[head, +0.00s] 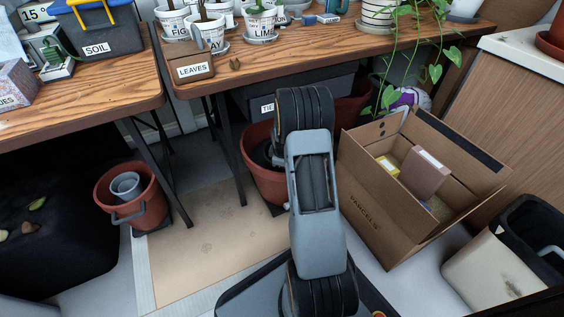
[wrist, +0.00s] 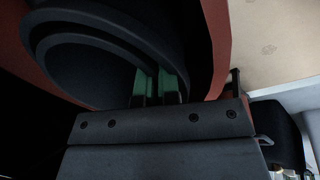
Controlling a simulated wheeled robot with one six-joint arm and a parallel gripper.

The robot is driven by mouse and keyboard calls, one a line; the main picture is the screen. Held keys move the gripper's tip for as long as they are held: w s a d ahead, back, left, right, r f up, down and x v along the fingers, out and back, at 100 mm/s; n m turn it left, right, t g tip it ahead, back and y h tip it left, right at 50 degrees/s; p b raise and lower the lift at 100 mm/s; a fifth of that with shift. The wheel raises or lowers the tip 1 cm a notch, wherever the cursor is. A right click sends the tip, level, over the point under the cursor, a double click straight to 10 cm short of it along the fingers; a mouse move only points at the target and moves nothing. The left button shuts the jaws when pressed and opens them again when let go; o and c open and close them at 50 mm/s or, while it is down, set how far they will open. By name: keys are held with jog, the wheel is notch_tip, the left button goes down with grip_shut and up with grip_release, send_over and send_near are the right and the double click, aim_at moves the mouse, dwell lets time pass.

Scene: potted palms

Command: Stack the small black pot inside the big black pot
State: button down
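A terracotta planter (head: 268,186) stands on the floor under the table, with a black pot (head: 264,152) partly showing inside it. My arm covers much of it in the head view and hides my gripper there. In the wrist view my gripper (wrist: 159,82) is down inside the terracotta rim (wrist: 219,38). Its green-tipped fingers are close together, one on each side of a dark wall that appears to be the small black pot's rim (wrist: 85,55). Dark round edges lie one within the other; where the big black pot begins is too dark to tell.
A cardboard parcels box (head: 365,205) stands open to the right. A terracotta bucket (head: 150,213) holding a grey pot is at left. Table legs (head: 232,150) stand just left of the planter. A beige mat (head: 205,250) leaves clear floor in front.

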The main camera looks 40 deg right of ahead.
jog(key=shift+f, duration=1.15)
jog(key=c, duration=1.3)
grip_release()
jog(key=shift+f, duration=0.1)
jog(key=shift+o, duration=0.2)
jog(key=shift+o, duration=1)
jog(key=shift+r+p, duration=2.25)
jog(key=shift+r, duration=0.85)
